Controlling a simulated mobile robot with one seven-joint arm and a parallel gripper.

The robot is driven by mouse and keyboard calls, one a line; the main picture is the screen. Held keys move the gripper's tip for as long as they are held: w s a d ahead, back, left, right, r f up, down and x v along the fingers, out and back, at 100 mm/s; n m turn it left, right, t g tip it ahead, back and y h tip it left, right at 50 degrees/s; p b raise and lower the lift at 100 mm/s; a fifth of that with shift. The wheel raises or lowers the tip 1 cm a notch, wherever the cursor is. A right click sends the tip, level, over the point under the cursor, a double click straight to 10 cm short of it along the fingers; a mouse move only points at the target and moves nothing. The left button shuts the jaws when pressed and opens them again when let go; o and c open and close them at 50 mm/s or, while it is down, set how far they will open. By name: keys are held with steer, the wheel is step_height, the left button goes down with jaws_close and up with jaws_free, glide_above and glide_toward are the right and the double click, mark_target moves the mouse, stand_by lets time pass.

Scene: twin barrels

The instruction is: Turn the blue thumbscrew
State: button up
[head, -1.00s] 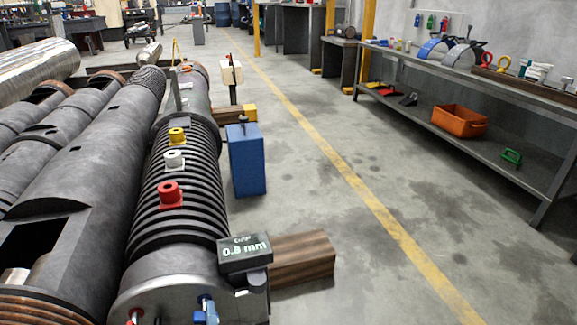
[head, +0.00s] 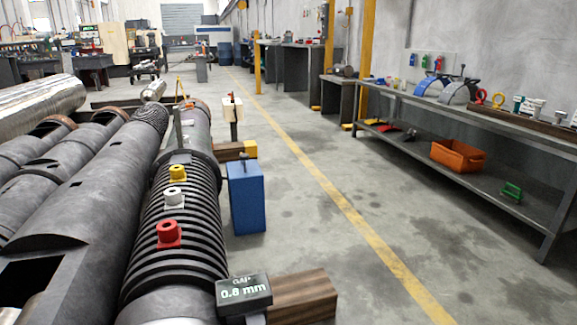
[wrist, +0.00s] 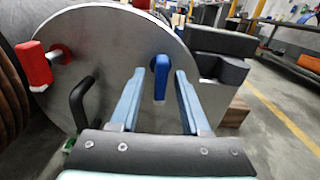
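The blue thumbscrew (wrist: 161,76) shows in the wrist view on the grey round end face (wrist: 110,45) of the barrel. Its blue grip hangs downward. My gripper (wrist: 160,74) has two light-blue fingers, open, one on each side of the thumbscrew in the picture. A gap shows on both sides and neither finger appears to touch it. I cannot tell how far the fingertips reach past it. The head view shows the ribbed barrel (head: 180,240) from above, with its end face, the thumbscrew and my gripper out of frame.
A red-handled screw (wrist: 36,67) and a black handle (wrist: 80,104) stick out left of my fingers. The gap display (head: 243,292) reads 0.8 mm, beside a wooden block (head: 303,296). A blue box (head: 246,197) stands right of the barrel. The floor beyond is clear.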

steer(key=p+v, duration=0.3)
steer(key=v, duration=0.4)
stand_by(0.5)
